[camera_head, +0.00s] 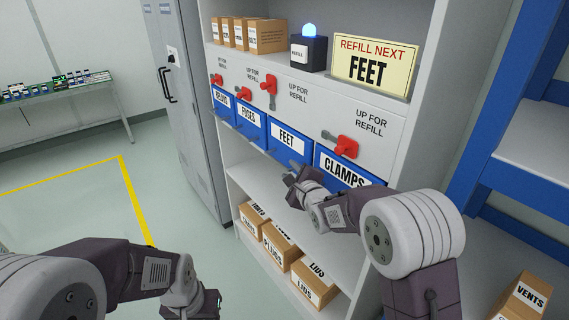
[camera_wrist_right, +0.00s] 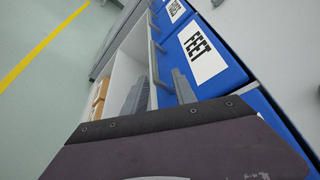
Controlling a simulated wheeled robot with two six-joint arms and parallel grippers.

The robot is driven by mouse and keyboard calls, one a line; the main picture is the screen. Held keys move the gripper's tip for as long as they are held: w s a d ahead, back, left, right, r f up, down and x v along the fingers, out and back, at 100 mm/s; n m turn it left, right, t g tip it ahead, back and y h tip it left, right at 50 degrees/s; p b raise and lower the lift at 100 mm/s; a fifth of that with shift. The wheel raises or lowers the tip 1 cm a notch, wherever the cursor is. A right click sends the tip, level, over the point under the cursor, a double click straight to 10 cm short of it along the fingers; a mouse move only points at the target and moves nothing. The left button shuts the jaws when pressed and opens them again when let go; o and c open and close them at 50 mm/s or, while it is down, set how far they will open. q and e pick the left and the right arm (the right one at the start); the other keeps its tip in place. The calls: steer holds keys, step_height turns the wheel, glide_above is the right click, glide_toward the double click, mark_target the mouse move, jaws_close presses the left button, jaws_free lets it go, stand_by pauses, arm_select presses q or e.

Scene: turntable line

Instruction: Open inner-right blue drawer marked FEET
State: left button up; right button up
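The blue FEET drawer (camera_head: 272,141) is third from the left in the row and looks shut. Its white label faces out; it also shows in the wrist view (camera_wrist_right: 226,77). A grey bar handle (camera_wrist_right: 160,73) runs along its front edge in the wrist view. My right gripper (camera_head: 292,174) is just below and in front of the drawer. Its two fingers (camera_wrist_right: 158,92) are apart, with the handle seen between them; I cannot tell whether they touch it. My left gripper (camera_head: 207,304) is low at the front, its fingers mostly hidden.
The blue CLAMPS drawer (camera_head: 322,171) is to the right, the FUSES drawer (camera_head: 249,122) to the left. Red levers, such as one (camera_head: 268,84) above FEET, sit on the panel. A sign (camera_head: 374,66) reads REFILL NEXT FEET. Cardboard boxes (camera_head: 315,286) fill the low shelf.

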mark_target(279, 164)
steer(key=x, duration=0.3)
steer(key=a+p+x, duration=0.1)
steer(key=x, duration=0.3)
steer(key=shift+a+f, duration=0.15)
steer(key=shift+a, duration=0.15)
steer(key=shift+w+f, duration=0.2)
steer(key=shift+w, duration=0.4)
jaws_close()
stand_by(0.8)
